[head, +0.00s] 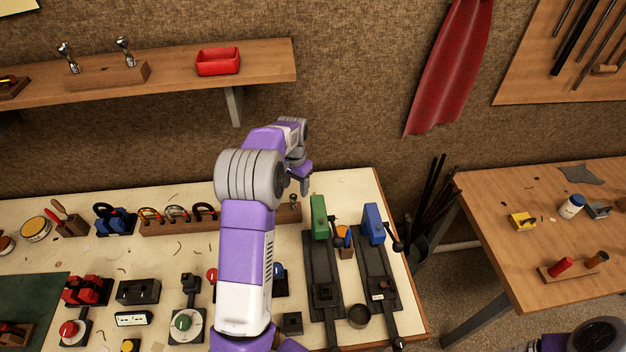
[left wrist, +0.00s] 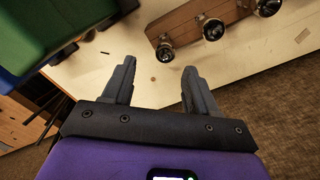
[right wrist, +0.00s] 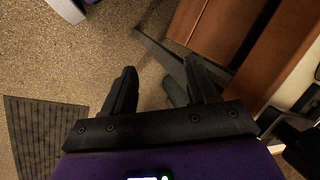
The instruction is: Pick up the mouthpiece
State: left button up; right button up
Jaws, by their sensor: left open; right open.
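My left gripper (head: 305,188) hangs above the back of the pale workbench, beside the right end of a long wooden rack (head: 180,224). In the left wrist view its fingers (left wrist: 158,85) are apart with nothing between them. There, several silver mouthpieces stand in the wooden rack (left wrist: 188,18); the nearest mouthpiece (left wrist: 166,51) is just beyond and between the fingertips. In the head view one mouthpiece (head: 293,197) shows at the rack's right end; my arm hides others. My right gripper (right wrist: 165,85) is open and empty over the floor.
Green (head: 319,215) and blue (head: 373,222) blocks on dark rails stand right of the left gripper. A wall shelf (head: 180,78) with a red bin (head: 218,62) is above. Another wooden table (head: 500,220) is at right. The front of the bench is crowded.

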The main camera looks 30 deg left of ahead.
aim_at(293, 196)
pick_arm(q)
jog(key=shift+w+f, duration=0.15)
jog(key=shift+f, duration=0.2)
jog(key=f, duration=0.4)
jog(key=s+f, duration=0.1)
jog(key=f, duration=0.1)
jog(key=shift+a+f, duration=0.25)
jog(key=shift+a, duration=0.05)
jog(key=shift+c, duration=0.5)
grip_shut()
